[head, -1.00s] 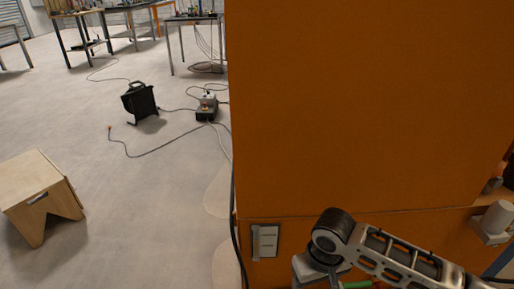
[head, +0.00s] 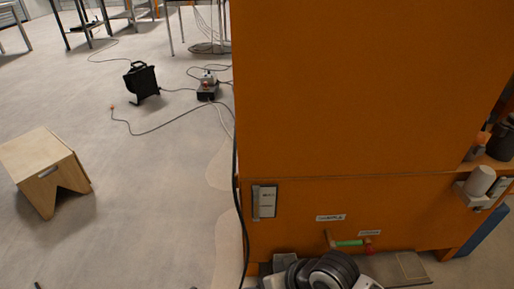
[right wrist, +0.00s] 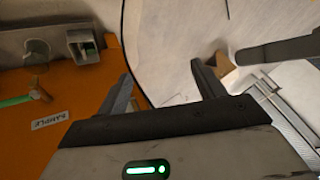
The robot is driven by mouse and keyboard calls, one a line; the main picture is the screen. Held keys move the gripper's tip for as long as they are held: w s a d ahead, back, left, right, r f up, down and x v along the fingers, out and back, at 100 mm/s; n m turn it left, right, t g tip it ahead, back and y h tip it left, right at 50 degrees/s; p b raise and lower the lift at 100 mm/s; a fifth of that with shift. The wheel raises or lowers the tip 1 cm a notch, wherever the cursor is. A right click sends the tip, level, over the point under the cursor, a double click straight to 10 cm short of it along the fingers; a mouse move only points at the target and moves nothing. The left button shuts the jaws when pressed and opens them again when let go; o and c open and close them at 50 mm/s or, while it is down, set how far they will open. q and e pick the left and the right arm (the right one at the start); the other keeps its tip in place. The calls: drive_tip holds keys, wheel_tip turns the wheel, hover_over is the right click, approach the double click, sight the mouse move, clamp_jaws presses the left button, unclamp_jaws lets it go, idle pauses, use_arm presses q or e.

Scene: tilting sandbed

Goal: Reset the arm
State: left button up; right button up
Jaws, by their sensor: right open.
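My right gripper (right wrist: 165,92) shows in the right wrist view with its two dark fingers spread apart and nothing between them. Its fingers point toward the pale floor, beside the orange cabinet, which is on the left of that view. In the head view, links of my arm (head: 322,272) show at the bottom edge, in front of the cabinet's lower part; the gripper itself cannot be made out there. My left gripper is not in view.
The orange cabinet (head: 365,100) fills the right, with a green handle (head: 350,243), a grey box (head: 264,202) and a side shelf holding a white cylinder (head: 480,180). A wooden stool (head: 45,165), black floor device (head: 142,82) and cables lie left. Floor between is clear.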

drive_tip(key=s+d+r+m+t+h, duration=0.1)
drive_tip(key=s+d+r+m+t, duration=0.1)
drive_tip(key=s+d+t, duration=0.35)
use_arm(q)
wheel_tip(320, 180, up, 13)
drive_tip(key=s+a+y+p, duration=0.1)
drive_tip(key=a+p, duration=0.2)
drive_tip(key=p, duration=1.2)
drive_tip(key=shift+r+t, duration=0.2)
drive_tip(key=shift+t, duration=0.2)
use_arm(e)
drive_tip(key=d+r+t, duration=0.1)
drive_tip(key=d+r, duration=0.2)
drive_tip(key=r, duration=0.3)
drive_tip(key=d+r+t+h, duration=0.1)
drive_tip(key=d+r, duration=0.2)
drive_tip(key=r, duration=0.4)
drive_tip(key=shift+w+r+h, duration=0.15)
drive_tip(key=shift+r+h, duration=0.15)
